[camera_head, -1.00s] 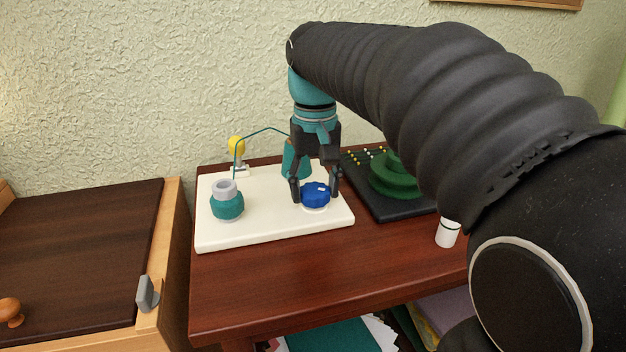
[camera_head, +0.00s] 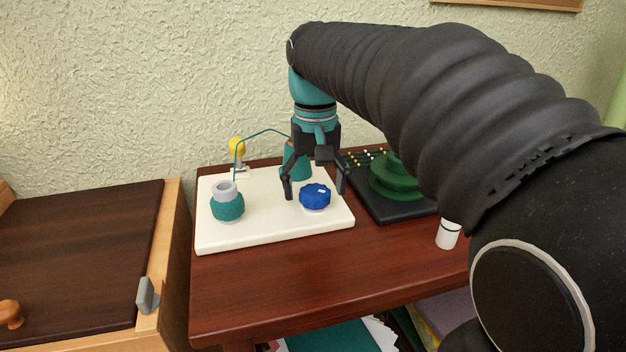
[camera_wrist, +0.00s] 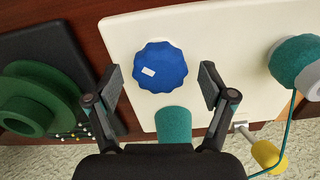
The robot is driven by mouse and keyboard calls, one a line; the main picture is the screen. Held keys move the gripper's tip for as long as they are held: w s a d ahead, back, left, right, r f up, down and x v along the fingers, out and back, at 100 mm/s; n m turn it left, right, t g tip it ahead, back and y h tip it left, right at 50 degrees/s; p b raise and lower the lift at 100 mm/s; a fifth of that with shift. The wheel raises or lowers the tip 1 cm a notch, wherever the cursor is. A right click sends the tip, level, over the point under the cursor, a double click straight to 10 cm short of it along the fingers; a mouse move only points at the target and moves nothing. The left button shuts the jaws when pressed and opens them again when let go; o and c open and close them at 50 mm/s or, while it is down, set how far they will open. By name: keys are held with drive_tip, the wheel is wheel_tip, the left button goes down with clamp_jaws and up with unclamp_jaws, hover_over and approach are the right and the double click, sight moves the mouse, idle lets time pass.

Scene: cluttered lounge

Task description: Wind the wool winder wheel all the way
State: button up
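The wool winder is a cream board (camera_head: 270,228) with a blue scalloped wheel (camera_head: 315,196) that carries a white mark. A grey-cored bobbin of teal wool (camera_head: 227,206) stands at its left, and a teal wool cone (camera_head: 296,162) stands at the back. A teal strand runs from the cone over a yellow-topped post (camera_head: 237,148) to the bobbin. My gripper (camera_head: 315,194) is open, with its fingers apart on either side of the wheel. In the wrist view the wheel (camera_wrist: 160,67) lies between and just beyond the fingertips (camera_wrist: 160,78), with gaps on both sides.
A black board (camera_head: 387,207) with a green stepped round piece (camera_head: 395,178) and small coloured pegs lies to the right. A white cup (camera_head: 447,234) stands near it. The reddish table's front (camera_head: 290,275) is clear. A dark-topped wooden cabinet (camera_head: 80,250) stands at the left.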

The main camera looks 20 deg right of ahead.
sight(316, 189)
wheel_tip(316, 189, up, 12)
idle(0.7)
idle(0.4)
